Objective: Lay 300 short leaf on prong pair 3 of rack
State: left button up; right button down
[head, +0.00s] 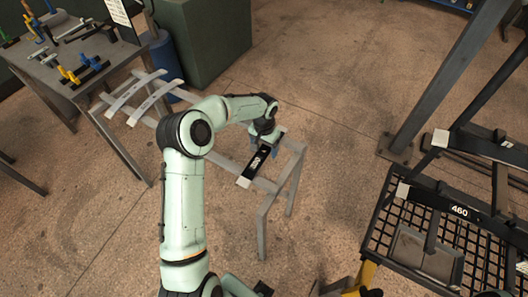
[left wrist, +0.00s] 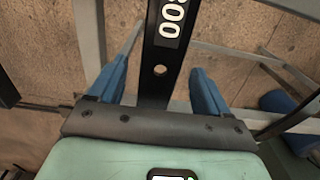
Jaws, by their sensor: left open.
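The 300 short leaf (head: 251,172) is a dark flat bar with a white number and a pale near end. It appears to lie across the rails at the right end of the grey rack (head: 288,187). My left gripper (head: 262,152) is over the leaf's far part. In the left wrist view the leaf (left wrist: 158,90) passes between the blue fingers of my left gripper (left wrist: 160,80), with a gap on each side. The fingers are open and apart from it. The prongs beside the leaf are too small to tell. My right gripper is out of view.
Two pale leaves (head: 155,97) lie across the rack's left end. A workbench (head: 85,70) with tools stands at the upper left, and a green cabinet (head: 208,40) behind. A dark stand with a 460 leaf (head: 478,214) is at right. Open floor lies between.

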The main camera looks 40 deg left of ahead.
aim_at(264, 150)
pick_arm(q)
jog(key=shift+f, duration=0.3)
grip_shut()
jog(key=shift+r, duration=0.1)
